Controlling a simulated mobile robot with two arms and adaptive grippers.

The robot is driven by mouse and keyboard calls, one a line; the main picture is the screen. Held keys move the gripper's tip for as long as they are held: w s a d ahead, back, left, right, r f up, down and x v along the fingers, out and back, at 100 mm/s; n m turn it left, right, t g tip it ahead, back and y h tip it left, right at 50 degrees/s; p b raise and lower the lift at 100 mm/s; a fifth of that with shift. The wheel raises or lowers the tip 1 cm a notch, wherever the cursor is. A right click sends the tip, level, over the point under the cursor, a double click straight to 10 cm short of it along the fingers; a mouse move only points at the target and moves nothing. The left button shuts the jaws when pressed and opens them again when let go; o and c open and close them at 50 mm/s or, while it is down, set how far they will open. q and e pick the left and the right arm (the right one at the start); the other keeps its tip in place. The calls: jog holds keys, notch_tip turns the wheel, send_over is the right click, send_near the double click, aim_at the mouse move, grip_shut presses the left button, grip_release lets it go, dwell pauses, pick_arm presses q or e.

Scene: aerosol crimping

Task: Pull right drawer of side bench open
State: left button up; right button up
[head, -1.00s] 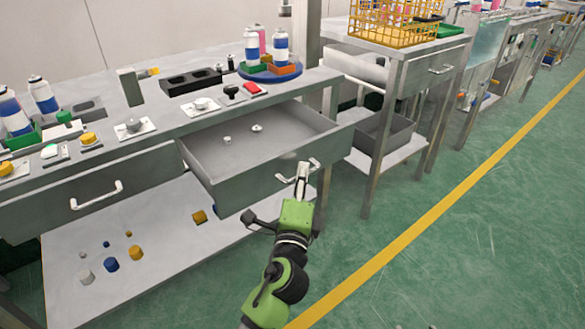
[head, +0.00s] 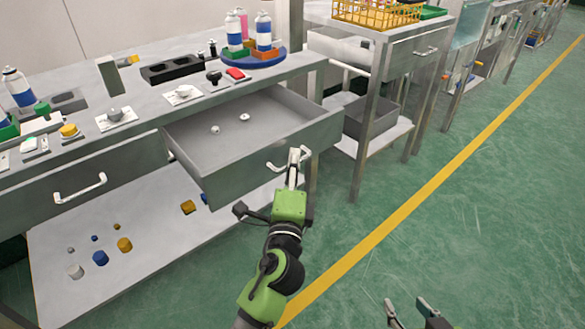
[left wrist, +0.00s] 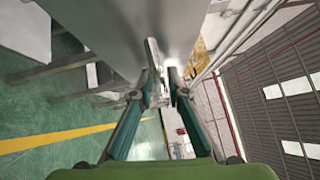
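The side bench's right drawer (head: 265,160) is pulled well out in the head view, with its inside showing. Its bar handle (head: 271,167) is on the front panel. My left gripper (head: 294,156) is at this handle, its fingers around the bar. In the left wrist view the metal handle (left wrist: 153,58) shows between the two fingertips of my left gripper (left wrist: 158,80), which look closed on it; the exact contact is hard to see. My right gripper (head: 412,312) is at the bottom right of the head view, fingers apart, empty and away from the bench.
Two small pale parts (head: 244,117) lie inside the drawer. The closed left drawer (head: 110,185) is beside it. Loose caps (head: 124,245) lie on the lower shelf (head: 150,270). A neighbouring bench (head: 372,135) stands to the right. The green floor (head: 440,215) in front is clear.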

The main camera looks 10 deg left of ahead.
pick_arm(q)
jog(key=s+d+f, duration=0.1)
jog(key=s, duration=1)
jog(key=shift+s+d+f, duration=0.2)
jog(key=shift+s+f, duration=0.1)
jog(key=shift+s, duration=0.1)
